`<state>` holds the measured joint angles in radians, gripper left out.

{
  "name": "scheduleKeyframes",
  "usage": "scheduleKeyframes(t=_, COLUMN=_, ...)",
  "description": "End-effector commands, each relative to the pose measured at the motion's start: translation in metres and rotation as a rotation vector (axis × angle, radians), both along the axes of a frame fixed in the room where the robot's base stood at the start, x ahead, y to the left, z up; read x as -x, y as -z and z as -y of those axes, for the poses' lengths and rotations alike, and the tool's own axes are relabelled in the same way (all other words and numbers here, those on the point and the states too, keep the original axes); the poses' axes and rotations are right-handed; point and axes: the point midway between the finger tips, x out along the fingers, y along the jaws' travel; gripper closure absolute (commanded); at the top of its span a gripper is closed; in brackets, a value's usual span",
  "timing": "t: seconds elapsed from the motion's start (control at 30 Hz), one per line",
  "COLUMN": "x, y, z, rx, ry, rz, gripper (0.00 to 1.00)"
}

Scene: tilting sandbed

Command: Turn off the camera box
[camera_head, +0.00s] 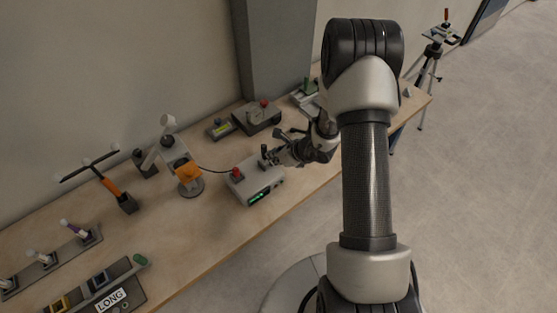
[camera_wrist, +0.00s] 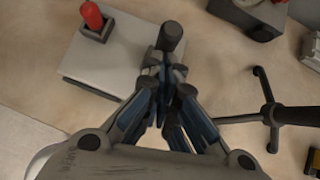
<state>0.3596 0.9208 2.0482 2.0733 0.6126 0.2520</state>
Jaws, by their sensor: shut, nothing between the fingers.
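The camera box is a light grey box (camera_head: 253,181) on the bench, with a lit green display (camera_head: 259,196) on its front. A red-topped switch (camera_head: 236,173) stands on its left part; in the wrist view the red switch (camera_wrist: 92,17) is at the top left. A dark upright lever with a rounded top (camera_wrist: 170,37) stands at the box's other side. My gripper (camera_wrist: 165,72) is shut and empty, its fingertips right by the dark lever; I cannot tell whether they touch. In the head view my gripper (camera_head: 272,158) is over the box's right part. The box top (camera_wrist: 128,52) is partly hidden by my fingers.
A cable runs left from the box to a stand with an orange part (camera_head: 189,173). Behind is a dark grey box with a red knob (camera_head: 258,117). Levers and a panel labelled LONG (camera_head: 110,300) are at the left. Bare bench (camera_head: 210,225) lies in front.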

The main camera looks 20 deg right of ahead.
Motion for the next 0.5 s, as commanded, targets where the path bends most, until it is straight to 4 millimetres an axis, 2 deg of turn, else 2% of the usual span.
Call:
scheduleKeyframes(t=0.03, x=-0.005, y=-0.009, z=-0.002, rx=0.013, ry=-0.004, rz=-0.032, gripper=1.00)
scheduleKeyframes(t=0.2, x=-0.013, y=-0.010, z=-0.005, rx=0.052, ry=-0.006, rz=-0.142, gripper=1.00)
scheduleKeyframes(t=0.5, x=-0.025, y=-0.009, z=-0.009, rx=0.044, ry=-0.002, rz=-0.139, gripper=1.00)
